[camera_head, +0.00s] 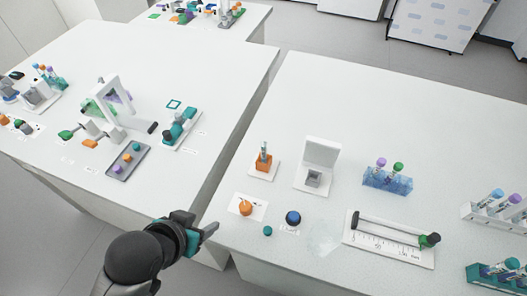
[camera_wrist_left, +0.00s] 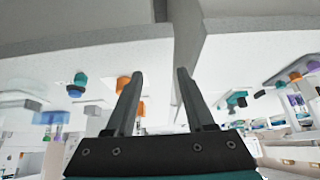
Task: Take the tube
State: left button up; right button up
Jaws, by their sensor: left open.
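My left gripper (camera_head: 206,232) is at the left front edge of the right table, over the gap between the tables. In the left wrist view its two fingers (camera_wrist_left: 158,98) stand apart with nothing between them. A blue rack (camera_head: 386,184) right of the table's middle holds tubes with a purple cap (camera_head: 381,163) and a green cap (camera_head: 398,168). A white scaled track (camera_head: 385,246) near the front carries a dark rod with a green-and-dark end piece (camera_head: 430,240). I cannot tell which tube is meant. My right gripper is not in view.
A white rack (camera_head: 492,212) and a teal rack (camera_head: 497,278) with tubes stand at the right. The table's back is clear.

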aim_at(262, 152)
pick_arm(q)
jog(key=w+d+r+m+t+h, duration=0.2)
jog(key=w+d+r+t+h, duration=0.35)
jog(key=r, duration=0.25)
jog(key=shift+y, duration=0.45)
jog(key=b+x, duration=0.1)
jog(key=x, duration=0.9)
jog(key=shift+w+d, duration=0.15)
jog(key=shift+s+d+f+b+x, duration=0.1)
jog(key=shift+b+x, duration=0.15)
jog(key=shift+x, duration=1.05)
jog(key=shift+s+d+f+b+x, duration=0.1)
jog(key=shift+b+x, duration=0.1)
jog(key=shift+x, duration=1.05)
grip_shut()
